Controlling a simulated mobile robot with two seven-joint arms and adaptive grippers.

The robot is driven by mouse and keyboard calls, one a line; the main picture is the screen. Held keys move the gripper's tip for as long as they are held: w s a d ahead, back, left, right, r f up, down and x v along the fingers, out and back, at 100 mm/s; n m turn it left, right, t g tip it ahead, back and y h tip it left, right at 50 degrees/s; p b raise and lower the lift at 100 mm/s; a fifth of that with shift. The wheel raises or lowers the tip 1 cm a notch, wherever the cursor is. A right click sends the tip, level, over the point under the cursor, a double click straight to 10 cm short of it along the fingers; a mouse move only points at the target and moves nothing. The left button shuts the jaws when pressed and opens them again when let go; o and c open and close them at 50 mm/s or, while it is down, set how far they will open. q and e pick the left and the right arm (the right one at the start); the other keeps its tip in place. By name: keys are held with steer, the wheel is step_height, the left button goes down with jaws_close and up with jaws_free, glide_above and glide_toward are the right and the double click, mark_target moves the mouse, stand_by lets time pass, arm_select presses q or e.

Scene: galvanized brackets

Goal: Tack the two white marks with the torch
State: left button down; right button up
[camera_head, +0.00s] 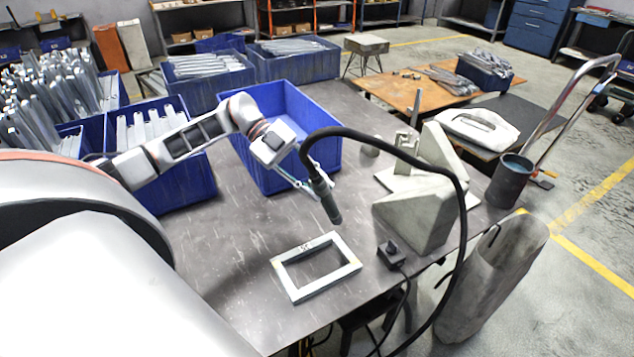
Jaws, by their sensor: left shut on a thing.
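My left gripper (313,188) is shut on the torch (328,202), a dark handle with a thick black cable arching up and to the right. The torch hangs tilted, nozzle down, above the table and behind a pale rectangular metal frame (284,278). The nozzle looks apart from the frame. The frame lies flat near the table's front edge with an open middle. A small dark marking shows on its far side. I cannot clearly make out the two white marks against the pale metal. My right gripper is not in view.
An empty blue bin (272,100) stands behind the gripper; bins of galvanized parts (150,125) are at left. A grey angled block (415,215) and a small black box (391,254) stand right of the frame. The cable hangs over the table's right edge. Table left of the frame is clear.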

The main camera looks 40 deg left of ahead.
arm_select(q)
step_height(320, 180, down, 6)
steer(key=b, duration=0.4)
steer(key=shift+f+b, duration=0.4)
stand_by(0.9)
steer(key=shift+f, duration=0.15)
stand_by(1.9)
steer(key=shift+r+p, duration=2.35)
steer(key=shift+r, duration=0.85)
steer(key=shift+f, duration=0.1)
steer(key=shift+d, duration=0.1)
